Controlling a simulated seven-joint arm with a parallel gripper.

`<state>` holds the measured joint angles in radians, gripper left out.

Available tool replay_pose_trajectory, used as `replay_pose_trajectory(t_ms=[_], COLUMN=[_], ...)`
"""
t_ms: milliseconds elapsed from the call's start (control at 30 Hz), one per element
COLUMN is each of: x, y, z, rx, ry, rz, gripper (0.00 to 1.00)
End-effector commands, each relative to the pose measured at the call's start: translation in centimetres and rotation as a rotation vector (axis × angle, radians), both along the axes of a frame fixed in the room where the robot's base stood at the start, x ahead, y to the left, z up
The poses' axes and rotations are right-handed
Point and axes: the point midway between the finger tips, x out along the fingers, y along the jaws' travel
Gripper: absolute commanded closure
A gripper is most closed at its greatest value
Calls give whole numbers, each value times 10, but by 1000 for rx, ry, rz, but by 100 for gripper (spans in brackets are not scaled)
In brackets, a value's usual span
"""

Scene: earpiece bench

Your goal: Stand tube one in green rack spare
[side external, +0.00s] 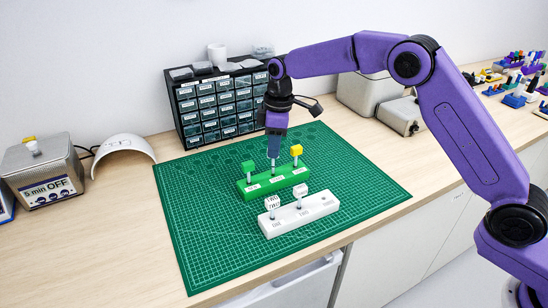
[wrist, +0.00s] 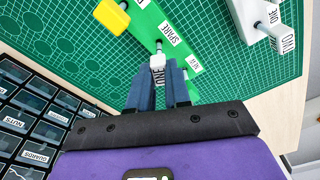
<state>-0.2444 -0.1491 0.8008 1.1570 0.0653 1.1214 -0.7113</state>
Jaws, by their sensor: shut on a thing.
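The green rack (side external: 262,187) stands on the cutting mat, with a green-capped tube (side external: 249,168) at its left end and a yellow-capped tube (side external: 296,152) at its right end. It also shows in the wrist view (wrist: 147,22), with a SPARE label along it. My gripper (side external: 273,155) points down over the rack's middle, between those two tubes. In the wrist view its blue fingers are shut on a white-capped tube (wrist: 158,66), whose cap lettering seems to read ONE. The tube's lower end is hidden, so I cannot tell whether it is in the hole.
A white rack (side external: 318,212) stands in front of the green one, with two white-capped tubes in it. A drawer cabinet (side external: 216,105) stands behind the mat (side external: 205,235). A timer box (side external: 42,172) is at the left. The mat's front left is clear.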

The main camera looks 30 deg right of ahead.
Motion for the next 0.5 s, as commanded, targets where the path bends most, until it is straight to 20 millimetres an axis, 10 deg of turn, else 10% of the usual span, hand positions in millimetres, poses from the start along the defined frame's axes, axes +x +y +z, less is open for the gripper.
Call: replay_pose_trajectory(t_ms=[500], x=[0], y=[0], z=[-4], rx=[0], ry=[1], rz=[0], gripper=[100])
